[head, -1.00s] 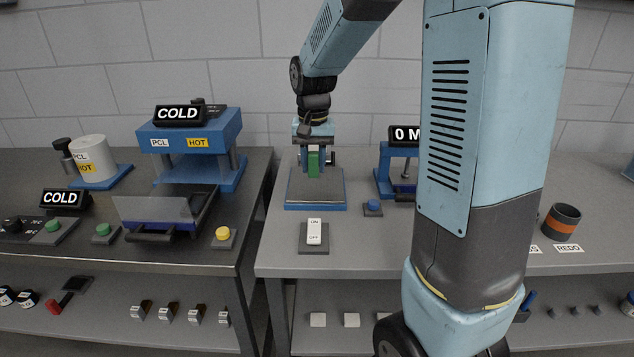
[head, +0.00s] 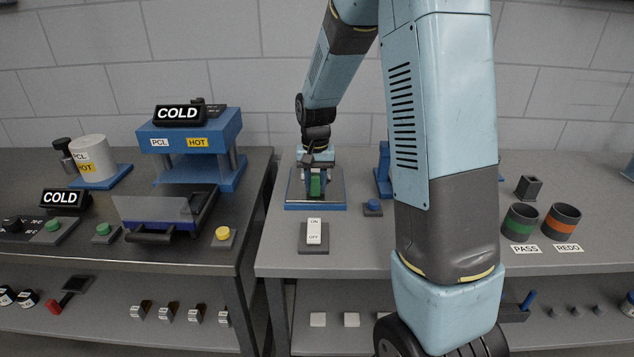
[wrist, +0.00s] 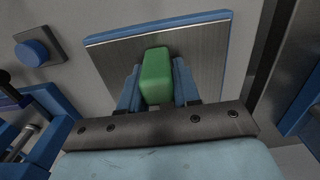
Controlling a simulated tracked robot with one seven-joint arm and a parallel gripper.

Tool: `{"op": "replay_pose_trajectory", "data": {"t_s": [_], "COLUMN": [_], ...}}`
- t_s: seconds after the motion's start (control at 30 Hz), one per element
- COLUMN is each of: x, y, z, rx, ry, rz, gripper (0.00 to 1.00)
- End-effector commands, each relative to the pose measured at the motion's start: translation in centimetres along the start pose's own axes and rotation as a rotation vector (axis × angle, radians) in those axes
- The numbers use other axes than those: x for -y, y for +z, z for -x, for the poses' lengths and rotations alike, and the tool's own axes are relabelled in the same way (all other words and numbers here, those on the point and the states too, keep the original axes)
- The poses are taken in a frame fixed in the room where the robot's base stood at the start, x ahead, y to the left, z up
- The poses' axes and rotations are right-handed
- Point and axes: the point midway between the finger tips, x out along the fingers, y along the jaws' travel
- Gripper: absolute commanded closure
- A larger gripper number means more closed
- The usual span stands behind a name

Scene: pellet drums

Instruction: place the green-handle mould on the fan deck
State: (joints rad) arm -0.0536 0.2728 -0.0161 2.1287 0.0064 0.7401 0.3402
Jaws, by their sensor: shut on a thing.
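The green-handle mould (head: 315,184) is over the fan deck (head: 335,193), a flat grey plate with blue edges. My gripper (head: 315,178) points down and is shut on the green handle. In the wrist view the green handle (wrist: 156,75) sits between the two blue fingers of my gripper (wrist: 157,88), with the deck's grey plate (wrist: 210,50) behind it. The mould's lower body is hidden, and I cannot tell whether it touches the deck.
A white ON/OFF switch (head: 314,232) stands in front of the deck, and a blue button (head: 372,207) to its right. Green-banded (head: 520,226) and orange-banded (head: 562,222) cups stand at the right. A blue press (head: 190,140) is on the left bench.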

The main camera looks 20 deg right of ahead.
Motion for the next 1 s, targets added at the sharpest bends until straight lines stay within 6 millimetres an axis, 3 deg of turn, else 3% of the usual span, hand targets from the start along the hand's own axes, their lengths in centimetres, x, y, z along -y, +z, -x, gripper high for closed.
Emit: {"op": "replay_pose_trajectory", "data": {"t_s": [0.2, 0.23, 0.47, 0.77, 1.0], "x": [0.0, 0.0, 0.0, -0.1, -0.1], "y": [0.0, 0.0, 0.0, -0.1, -0.1], "z": [-0.1, -0.1, -0.1, 0.2, 3.2], "rx": [0.0, 0.0, 0.0, -0.001, -0.005], "ry": [0.0, 0.0, 0.0, 0.0, -0.002], "rz": [0.0, 0.0, -0.001, -0.001, -0.002], "gripper": [1.0, 0.66, 0.44, 0.43, 0.43]}}
